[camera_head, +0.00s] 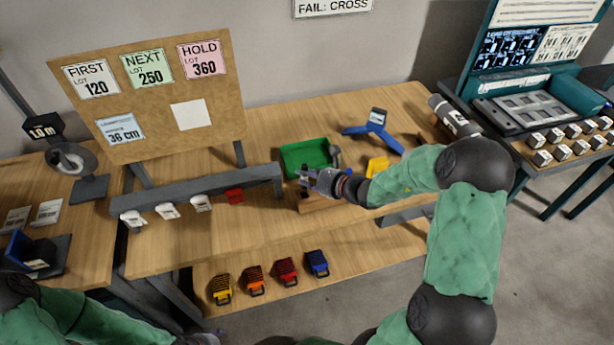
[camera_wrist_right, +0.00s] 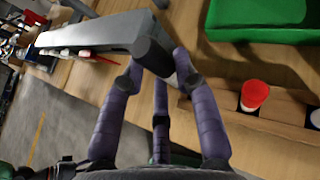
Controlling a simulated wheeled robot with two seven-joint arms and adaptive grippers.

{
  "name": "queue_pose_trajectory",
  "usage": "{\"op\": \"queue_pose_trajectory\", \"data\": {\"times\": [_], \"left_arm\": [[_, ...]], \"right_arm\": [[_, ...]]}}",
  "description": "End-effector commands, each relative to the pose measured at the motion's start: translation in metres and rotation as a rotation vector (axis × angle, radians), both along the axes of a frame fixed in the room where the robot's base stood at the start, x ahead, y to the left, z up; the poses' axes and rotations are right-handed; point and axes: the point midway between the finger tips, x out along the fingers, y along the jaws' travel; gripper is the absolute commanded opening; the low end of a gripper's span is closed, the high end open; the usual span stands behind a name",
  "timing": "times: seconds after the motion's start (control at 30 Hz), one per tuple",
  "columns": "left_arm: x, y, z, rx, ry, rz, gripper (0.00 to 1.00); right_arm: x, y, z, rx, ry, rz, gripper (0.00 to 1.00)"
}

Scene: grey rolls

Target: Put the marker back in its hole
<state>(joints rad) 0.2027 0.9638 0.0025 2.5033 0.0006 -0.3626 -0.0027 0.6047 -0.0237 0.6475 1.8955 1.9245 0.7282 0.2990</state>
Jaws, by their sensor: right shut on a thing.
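My right gripper (camera_head: 312,181) is over the wooden block (camera_head: 318,206). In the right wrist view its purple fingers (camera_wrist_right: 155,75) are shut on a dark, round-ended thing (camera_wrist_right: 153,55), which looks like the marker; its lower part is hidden. The wooden block (camera_wrist_right: 285,128) lies to the right of the fingers, apart from the held marker. My left gripper (camera_head: 203,340) barely shows at the bottom edge, fingers unclear.
A green bin (camera_head: 306,143) stands just behind the block. A long grey rail (camera_head: 225,190) ends close to the right gripper's left. A blue stand (camera_head: 376,132) and yellow object (camera_head: 377,166) lie right of the bin. Several coloured holders (camera_head: 288,270) sit on the lower front shelf.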

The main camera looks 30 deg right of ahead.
Motion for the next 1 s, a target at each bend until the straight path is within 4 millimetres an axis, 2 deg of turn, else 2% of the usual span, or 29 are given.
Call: {"op": "queue_pose_trajectory", "data": {"times": [1.0], "left_arm": [[0.0,0.0,-0.016,0.0,0.0,0.0,0.7]], "right_arm": [[0.0,0.0,-0.017,0.0,-0.001,-0.001,0.0]]}}
